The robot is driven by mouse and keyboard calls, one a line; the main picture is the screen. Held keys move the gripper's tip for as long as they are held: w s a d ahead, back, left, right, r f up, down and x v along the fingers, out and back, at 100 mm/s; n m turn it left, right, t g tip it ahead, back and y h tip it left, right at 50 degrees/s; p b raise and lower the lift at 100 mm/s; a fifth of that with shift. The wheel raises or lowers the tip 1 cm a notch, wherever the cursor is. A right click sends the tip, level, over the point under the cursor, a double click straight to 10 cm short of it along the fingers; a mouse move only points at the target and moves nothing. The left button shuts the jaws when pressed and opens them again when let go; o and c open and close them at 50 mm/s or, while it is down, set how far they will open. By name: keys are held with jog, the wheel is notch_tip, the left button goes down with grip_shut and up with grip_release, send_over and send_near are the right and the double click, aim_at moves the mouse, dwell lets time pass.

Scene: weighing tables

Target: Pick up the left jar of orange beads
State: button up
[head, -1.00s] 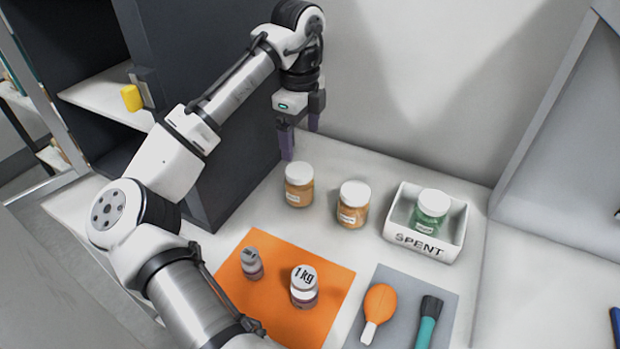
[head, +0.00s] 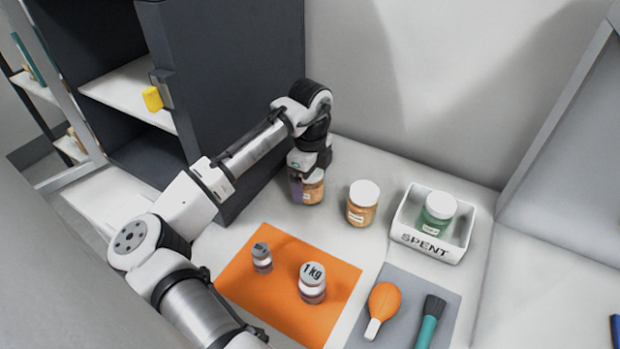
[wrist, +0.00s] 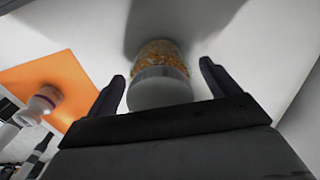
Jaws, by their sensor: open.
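The left jar of orange beads (head: 313,188) stands upright on the table, its lid mostly hidden behind my gripper (head: 306,190) in the head view. In the wrist view the jar (wrist: 160,70) shows its pale lid toward the camera, between the two open fingers of my gripper (wrist: 163,85). A gap shows on each side of the jar there. A second jar of orange beads (head: 362,204) with a white lid stands to the right, apart from my gripper.
A white SPENT tray (head: 425,247) holding a green jar (head: 437,211) stands farther right. In front lie an orange mat (head: 285,300) with two weights and a grey mat (head: 400,280) with an orange blower and a brush. A dark cabinet (head: 235,90) rises close behind my arm.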

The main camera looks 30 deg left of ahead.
jog(key=shift+f, duration=0.4)
jog(key=shift+c, duration=0.2)
jog(key=c, duration=1.2)
jog(key=shift+d+r, duration=0.1)
jog(key=shift+r+b, duration=0.1)
jog(key=shift+b, duration=0.3)
notch_tip(320, 180, up, 11)
jog(key=shift+d+r+b, duration=0.1)
jog(key=shift+r+b, duration=0.1)
jog(key=shift+b, duration=0.65)
jog(key=d+b, duration=0.1)
jog(key=d, duration=0.5)
jog(key=d+b, duration=0.1)
jog(key=d, duration=0.6)
jog(key=w+d+b, duration=0.1)
jog(key=d, duration=0.5)
jog(key=shift+d+f+b, duration=0.15)
jog(key=shift+d+b, duration=0.15)
